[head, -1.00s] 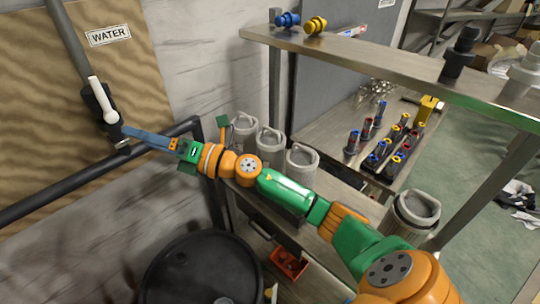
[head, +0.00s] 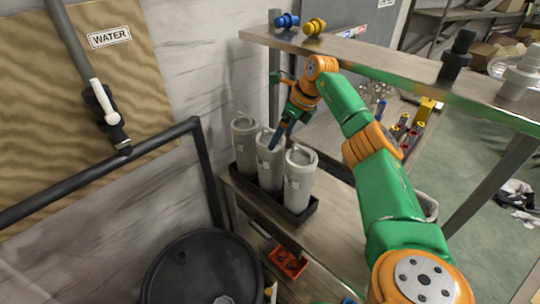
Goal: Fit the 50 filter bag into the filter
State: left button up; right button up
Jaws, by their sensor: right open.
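Three pale grey filter bags with top handles stand upright in a black tray on the shelf: a left one (head: 243,145), a middle one (head: 269,165) and a right one (head: 299,182). Their labels are too small to read. A grey round container (head: 431,208), perhaps the filter, is mostly hidden behind my right arm. My left gripper is not in view.
A metal shelf (head: 400,66) above carries blue, yellow, black and pale fittings. A pipe with a white-handled valve (head: 103,100) runs along the left wall. A black drum (head: 200,270) and an orange bin (head: 288,262) are low in front.

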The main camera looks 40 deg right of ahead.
jog(key=shift+w+f, duration=0.1)
jog(key=shift+f, duration=0.25)
jog(key=shift+s+a+r, duration=0.15)
jog(key=shift+s, duration=0.1)
grip_shut()
dwell(0.9)
